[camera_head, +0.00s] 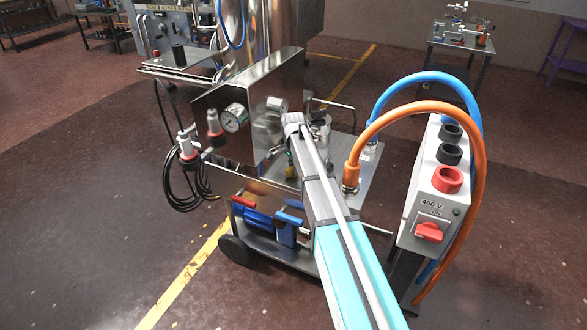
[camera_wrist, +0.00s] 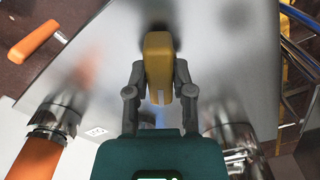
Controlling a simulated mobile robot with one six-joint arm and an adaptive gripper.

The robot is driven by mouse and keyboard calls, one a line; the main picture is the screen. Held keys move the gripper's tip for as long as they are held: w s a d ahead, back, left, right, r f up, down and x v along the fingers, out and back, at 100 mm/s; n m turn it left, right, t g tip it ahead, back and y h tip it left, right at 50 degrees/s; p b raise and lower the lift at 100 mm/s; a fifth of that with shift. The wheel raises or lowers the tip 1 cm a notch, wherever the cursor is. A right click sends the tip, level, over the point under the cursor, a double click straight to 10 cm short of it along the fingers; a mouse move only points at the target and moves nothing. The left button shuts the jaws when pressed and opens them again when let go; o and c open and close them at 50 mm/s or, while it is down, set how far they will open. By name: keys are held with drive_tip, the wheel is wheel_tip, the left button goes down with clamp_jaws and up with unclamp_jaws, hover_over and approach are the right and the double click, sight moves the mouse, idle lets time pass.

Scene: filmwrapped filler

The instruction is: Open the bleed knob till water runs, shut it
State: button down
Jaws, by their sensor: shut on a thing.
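In the wrist view, a yellow, rounded, upright knob (camera_wrist: 158,52) stands in front of the grey metal plate. My gripper (camera_wrist: 160,78) has one dark finger on each side of it and is shut on it. I see no running water, though the underside of the knob is partly hidden by my gripper. In the head view my arm reaches over the cart's front, and my gripper and the knob cannot be made out clearly there.
An orange hose (camera_head: 420,110) and a blue hose (camera_head: 440,76) arch close by on the right. A grey 400 V box (camera_head: 408,228) with a red switch (camera_head: 430,232) stands beside them.

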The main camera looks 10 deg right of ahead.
drive_tip(key=n, duration=1.1)
drive_tip(key=shift+n, duration=2.1)
drive_tip(key=shift+c, duration=2.4)
unclamp_jaws()
drive_tip(key=shift+m, duration=0.3)
